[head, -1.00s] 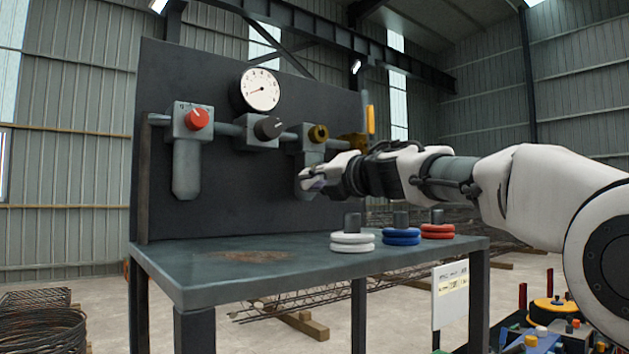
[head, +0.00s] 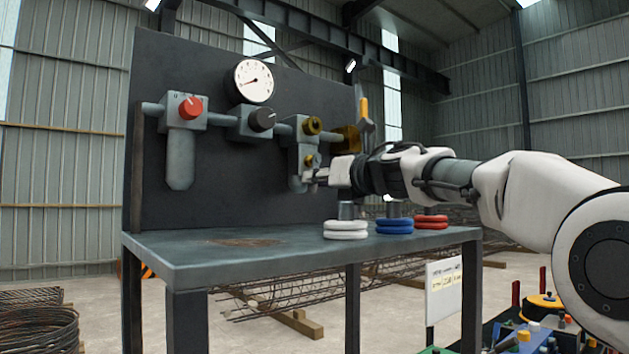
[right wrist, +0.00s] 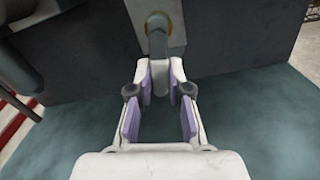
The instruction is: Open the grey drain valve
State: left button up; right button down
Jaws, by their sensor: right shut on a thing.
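The grey drain valve (right wrist: 157,48) shows in the right wrist view as a short grey stem with a lower end, coming from a pale block. My right gripper (right wrist: 160,80) has its fingertips closed on that lower end, one on each side. In the head view my right gripper (head: 313,181) is at the bottom of the third unit (head: 303,145) on the panel. The fingers partly hide the valve there, so its angle is hard to tell. My left gripper is in neither current view.
The dark panel (head: 215,125) carries a gauge (head: 253,82), a red knob (head: 190,107), a black knob (head: 262,120) and a brass fitting (head: 312,125). White rings (head: 345,231), blue rings (head: 394,226) and red rings (head: 431,221) stand on the bench (head: 200,262) below my right arm.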

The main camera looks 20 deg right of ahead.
jog(key=shift+w+d+f+n, duration=0.1)
jog(key=shift+d+n, duration=0.1)
jog(key=shift+n, duration=0.4)
jog(key=shift+w+d+f+n, duration=0.1)
jog(key=shift+d+n, duration=0.05)
jog(key=shift+n, duration=0.45)
jog(key=c, duration=1.1)
grip_release()
jog(key=shift+w, duration=0.15)
